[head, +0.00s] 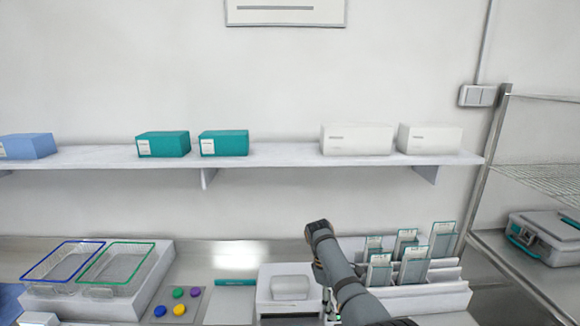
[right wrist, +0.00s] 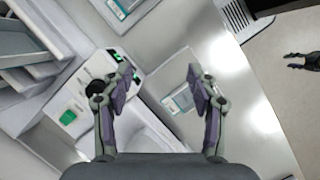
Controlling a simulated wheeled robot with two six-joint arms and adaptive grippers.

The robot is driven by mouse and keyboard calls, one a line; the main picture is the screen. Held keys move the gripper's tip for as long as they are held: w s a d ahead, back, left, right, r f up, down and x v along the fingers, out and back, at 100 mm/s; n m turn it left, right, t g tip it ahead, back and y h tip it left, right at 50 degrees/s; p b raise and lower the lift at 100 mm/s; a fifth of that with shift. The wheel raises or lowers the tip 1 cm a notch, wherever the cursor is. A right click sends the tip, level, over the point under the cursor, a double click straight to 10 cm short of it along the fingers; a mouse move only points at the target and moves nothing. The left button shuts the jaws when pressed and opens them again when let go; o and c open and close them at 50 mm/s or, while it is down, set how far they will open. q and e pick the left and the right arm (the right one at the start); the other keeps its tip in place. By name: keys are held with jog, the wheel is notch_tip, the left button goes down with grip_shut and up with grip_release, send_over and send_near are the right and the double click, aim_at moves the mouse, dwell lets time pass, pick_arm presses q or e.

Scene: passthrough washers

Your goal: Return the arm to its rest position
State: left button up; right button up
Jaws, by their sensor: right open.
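My right arm (head: 337,268) comes in from the lower right of the head view and reaches over the bench, its end near the white device in the middle. Its fingers cannot be made out there. In the right wrist view my right gripper (right wrist: 156,100) has its two fingers wide apart with nothing between them. White equipment and the metal bench top show below and beyond the fingers. A small dark jaw-like shape (right wrist: 303,60) is at the right edge of that view; I cannot tell whether it is my left gripper. No left arm shows in the head view.
Blue-rimmed (head: 62,262) and green-rimmed (head: 115,265) baskets sit at the left. Coloured knobs (head: 179,309) and a white device (head: 290,287) are mid-bench. A rack of teal-topped pouches (head: 412,260) is close right of my arm. A shelf (head: 270,156) holds boxes above.

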jog(key=s+d+f+m+t+y, duration=0.1)
jog(key=s+d+f+m, duration=0.2)
jog(key=s+d+f, duration=0.3)
jog(key=s+d+f+m+t+y, duration=0.1)
jog(key=s+d+f+m+t, duration=0.1)
jog(key=s+d+f+m, duration=0.4)
jog(key=s+a+r+t, duration=0.1)
jog(key=s+r+t, duration=0.3)
jog(key=s, duration=1.4)
jog(key=s+d+f+g+b, duration=0.15)
jog(key=f+b, duration=0.25)
jog(key=f, duration=1.3)
jog(key=s+d+f+g+b, duration=0.15)
jog(key=f+b, duration=0.25)
jog(key=f, duration=1.3)
pick_arm(q)
notch_tip(320, 180, down, 13)
jog(key=b, duration=0.5)
jog(key=shift+s, duration=0.15)
pick_arm(e)
jog(key=s+f+m, duration=0.1)
jog(key=s+f, duration=1.6)
jog(key=f, duration=0.3)
jog(key=shift+s+d+g, duration=0.25)
jog(key=shift+s+g, duration=0.05)
